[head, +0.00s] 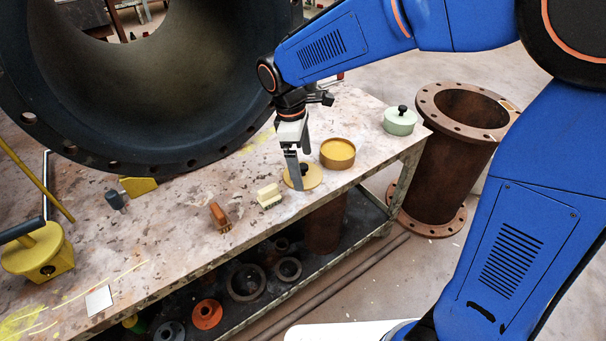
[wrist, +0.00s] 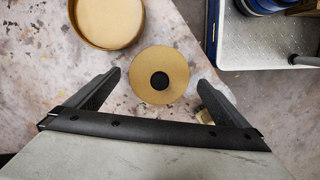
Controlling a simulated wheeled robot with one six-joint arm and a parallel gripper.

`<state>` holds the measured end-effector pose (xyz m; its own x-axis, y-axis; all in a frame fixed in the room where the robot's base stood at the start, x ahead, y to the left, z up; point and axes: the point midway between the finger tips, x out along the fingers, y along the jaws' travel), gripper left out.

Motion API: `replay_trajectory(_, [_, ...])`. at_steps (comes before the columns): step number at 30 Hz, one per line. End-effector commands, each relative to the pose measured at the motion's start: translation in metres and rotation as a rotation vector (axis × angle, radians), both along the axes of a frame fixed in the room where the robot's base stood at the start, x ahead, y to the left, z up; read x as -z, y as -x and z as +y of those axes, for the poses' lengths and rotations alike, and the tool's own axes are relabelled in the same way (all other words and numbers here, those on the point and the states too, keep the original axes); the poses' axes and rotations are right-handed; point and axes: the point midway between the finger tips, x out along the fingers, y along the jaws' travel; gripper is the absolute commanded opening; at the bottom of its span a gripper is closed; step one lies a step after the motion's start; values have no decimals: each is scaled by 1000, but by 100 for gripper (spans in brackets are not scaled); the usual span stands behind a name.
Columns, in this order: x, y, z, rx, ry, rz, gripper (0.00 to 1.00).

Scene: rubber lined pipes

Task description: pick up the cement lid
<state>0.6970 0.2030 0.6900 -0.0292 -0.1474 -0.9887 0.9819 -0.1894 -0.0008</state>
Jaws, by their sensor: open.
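The cement lid (head: 313,179) is a flat tan disc with a black knob, lying on the worktable (head: 170,245) near its front edge. In the wrist view the lid (wrist: 143,82) lies between and slightly past my fingertips, with its knob near the middle. My gripper (head: 297,184) is open and points down over the lid; its fingers hide part of the lid in the head view. In the wrist view my gripper (wrist: 161,80) has one finger on each side of the lid, with a gap visible on both sides. I cannot tell how high the fingertips are above the table.
An open ochre tin (head: 337,153) stands close beside the lid. A pale green lidded pot (head: 399,124) stands at the table's right end. A cream brush (head: 268,195) and an orange-brown brush (head: 219,216) lie left of the lid. A large dark pipe (head: 150,100) stands behind.

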Motion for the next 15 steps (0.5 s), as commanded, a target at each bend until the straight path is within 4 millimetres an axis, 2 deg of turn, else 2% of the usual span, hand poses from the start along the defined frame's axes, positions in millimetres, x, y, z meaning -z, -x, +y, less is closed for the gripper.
replay_trajectory(4, [14, 0, -3, 0, 1, 0, 100])
replay_trajectory(12, [17, 0, -3, 1, -1, -1, 100])
replay_trajectory(13, [17, 0, -3, 1, -1, -1, 98])
replay_trajectory(15, [17, 0, -3, 1, -1, -1, 81])
